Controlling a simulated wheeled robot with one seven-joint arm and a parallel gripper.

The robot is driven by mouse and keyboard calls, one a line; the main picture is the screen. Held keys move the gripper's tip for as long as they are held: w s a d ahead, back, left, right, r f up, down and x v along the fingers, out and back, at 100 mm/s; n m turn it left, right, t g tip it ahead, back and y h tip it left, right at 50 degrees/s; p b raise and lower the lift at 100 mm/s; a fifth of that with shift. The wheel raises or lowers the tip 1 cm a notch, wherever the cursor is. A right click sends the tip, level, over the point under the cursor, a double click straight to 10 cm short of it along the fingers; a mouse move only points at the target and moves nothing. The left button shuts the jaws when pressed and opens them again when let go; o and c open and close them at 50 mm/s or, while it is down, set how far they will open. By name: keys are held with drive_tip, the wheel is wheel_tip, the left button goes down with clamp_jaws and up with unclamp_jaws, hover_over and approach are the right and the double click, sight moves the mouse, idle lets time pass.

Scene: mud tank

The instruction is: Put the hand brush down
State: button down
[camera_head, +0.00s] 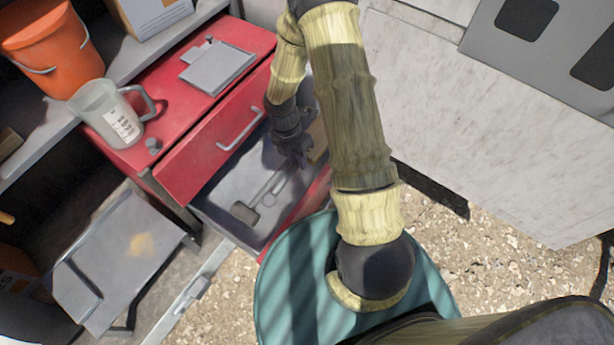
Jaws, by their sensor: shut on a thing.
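My gripper (297,157) is low over the open drawer (215,190) of the red cabinet, near the drawer's right side. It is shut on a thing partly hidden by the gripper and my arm. A tan, wood-coloured piece (318,138) shows right beside the gripper and looks like part of the hand brush; bristles cannot be made out. I cannot tell whether it touches the drawer floor.
A mallet-like tool (245,212) lies in the drawer, its handle reaching toward my gripper. The drawer's left floor is bare. On the red cabinet (150,160) stand a clear measuring jug (108,115) and a grey flat-lidded item (217,66). An orange bucket (50,45) stands left.

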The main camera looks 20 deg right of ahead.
drive_tip(key=b, duration=0.1)
hover_over(301, 193)
drive_tip(key=f, duration=0.8)
drive_tip(key=w+f, duration=0.1)
drive_tip(key=f, duration=0.3)
drive_tip(key=shift+a+f, duration=0.15)
drive_tip(key=shift+f, duration=0.15)
drive_tip(key=shift+f+b, duration=0.45)
drive_tip(key=shift+f, duration=1.65)
drive_tip(key=c, duration=1.6)
unclamp_jaws()
drive_tip(key=shift+o, duration=0.3)
drive_tip(key=shift+a, duration=0.1)
drive_tip(key=shift+s, duration=0.1)
drive_tip(key=p+v, duration=0.1)
drive_tip(key=v, duration=1.1)
